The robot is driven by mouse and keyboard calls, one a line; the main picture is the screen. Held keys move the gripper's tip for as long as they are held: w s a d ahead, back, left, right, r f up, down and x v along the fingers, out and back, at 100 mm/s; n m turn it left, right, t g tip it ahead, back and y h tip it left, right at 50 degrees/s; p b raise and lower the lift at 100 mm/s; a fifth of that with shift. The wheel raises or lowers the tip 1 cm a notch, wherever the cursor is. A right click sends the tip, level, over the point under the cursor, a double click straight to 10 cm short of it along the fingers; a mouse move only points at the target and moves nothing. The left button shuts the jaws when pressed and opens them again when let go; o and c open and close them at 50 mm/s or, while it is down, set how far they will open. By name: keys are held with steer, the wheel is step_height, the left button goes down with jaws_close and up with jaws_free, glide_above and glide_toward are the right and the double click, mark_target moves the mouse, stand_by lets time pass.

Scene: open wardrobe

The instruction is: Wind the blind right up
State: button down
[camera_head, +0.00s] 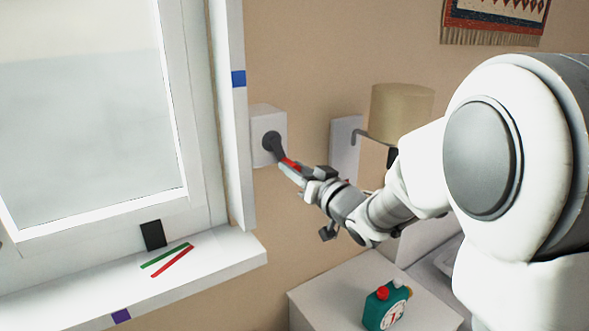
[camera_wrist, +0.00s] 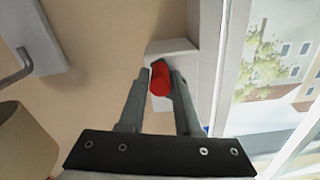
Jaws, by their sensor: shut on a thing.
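A white winder box (camera_head: 264,120) is fixed to the wall just right of the window frame. A dark grey crank (camera_head: 273,144) on its face points down and to the right and ends in a red knob (camera_head: 290,162). My gripper (camera_head: 294,168) is at the knob. In the wrist view my gripper (camera_wrist: 162,84) has its two fingers on either side of the red knob (camera_wrist: 160,80), shut on it. The box (camera_wrist: 180,52) is behind it there. A pale blind (camera_head: 75,35) seems to cover the upper part of the window; its lower edge is faint.
A wall lamp with a beige shade (camera_head: 400,108) is right of the winder, near my arm. The sill (camera_head: 215,262) holds a green strip and a red strip.

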mark_target(295, 164)
steer(key=shift+d, duration=0.1)
